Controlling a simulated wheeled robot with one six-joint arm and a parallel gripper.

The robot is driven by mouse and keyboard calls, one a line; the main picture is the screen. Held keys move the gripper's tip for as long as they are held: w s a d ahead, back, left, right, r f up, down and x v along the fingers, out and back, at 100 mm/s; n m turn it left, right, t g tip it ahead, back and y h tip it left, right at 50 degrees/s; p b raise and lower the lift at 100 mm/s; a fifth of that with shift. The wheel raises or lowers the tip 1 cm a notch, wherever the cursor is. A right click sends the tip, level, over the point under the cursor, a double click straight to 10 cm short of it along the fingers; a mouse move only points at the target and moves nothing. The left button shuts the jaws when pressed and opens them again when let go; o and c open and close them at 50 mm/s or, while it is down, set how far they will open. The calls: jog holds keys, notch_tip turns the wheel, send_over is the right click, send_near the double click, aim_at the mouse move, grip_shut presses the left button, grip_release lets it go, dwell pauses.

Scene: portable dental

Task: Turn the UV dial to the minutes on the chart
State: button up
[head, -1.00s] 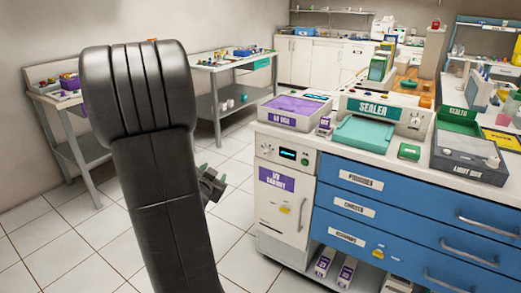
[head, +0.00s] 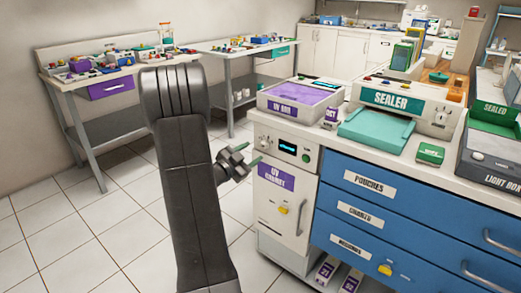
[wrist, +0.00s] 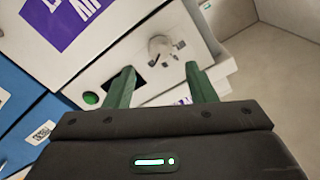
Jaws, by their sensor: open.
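The UV cabinet (head: 272,205) stands at the left end of the counter. Its front panel has a lit display (head: 287,148) and a green button (wrist: 90,98). The UV dial (wrist: 163,47) is a pale round knob on the same panel; the wrist view shows it ahead of and between my fingertips, apart from them. My gripper (head: 252,155) is open and empty, just left of the panel. It also fills the lower wrist view (wrist: 160,69). I cannot make out a chart with minutes or the dial's setting.
A UV box (head: 287,106) with a purple top sits above the cabinet. A sealer (head: 405,101) stands to its right. Blue drawers (head: 390,205) adjoin the cabinet. Side tables (head: 90,85) line the left wall. The tiled floor left of the cabinet is clear.

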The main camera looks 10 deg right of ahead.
aim_at(262, 146)
jog(key=x, duration=0.5)
jog(key=shift+w+d+b, duration=0.2)
jog(key=shift+d+b, duration=0.05)
jog(key=shift+b, duration=0.05)
jog(key=c, duration=0.9)
jog(key=shift+c, duration=0.2)
